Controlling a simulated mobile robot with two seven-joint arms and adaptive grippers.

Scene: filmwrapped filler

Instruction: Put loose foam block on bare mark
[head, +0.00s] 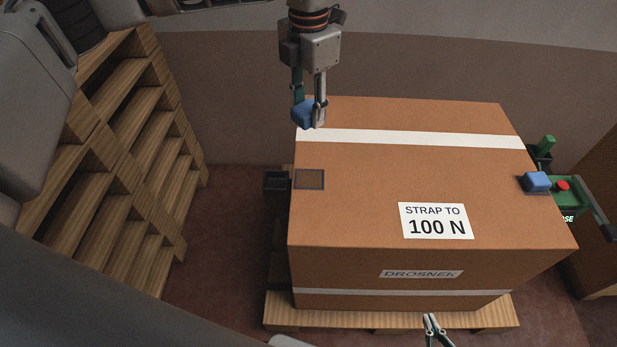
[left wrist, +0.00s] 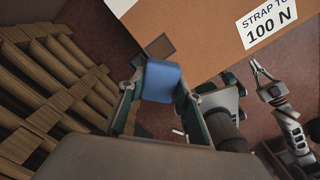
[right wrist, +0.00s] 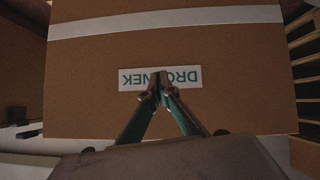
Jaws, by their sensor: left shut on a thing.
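The loose foam block (head: 304,113) is small and blue. My left gripper (head: 311,124) is shut on it above the far left corner of the big carton, and the block also shows between the fingers in the left wrist view (left wrist: 162,80). The bare mark (head: 309,179) is a dark-outlined brown square on the carton top at its left edge, nearer than the block; it also shows in the left wrist view (left wrist: 160,47). My right gripper (head: 431,317) is in front of the carton's near face, its fingertips together and empty by the DROSNEK label in the right wrist view (right wrist: 160,86).
The carton (head: 370,215) stands on a wooden pallet (head: 390,319), with white straps around it. Another blue block (head: 537,181) sits at its right edge beside a green tool (head: 573,196) with a red button. Wooden steps (head: 140,150) stand to the left.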

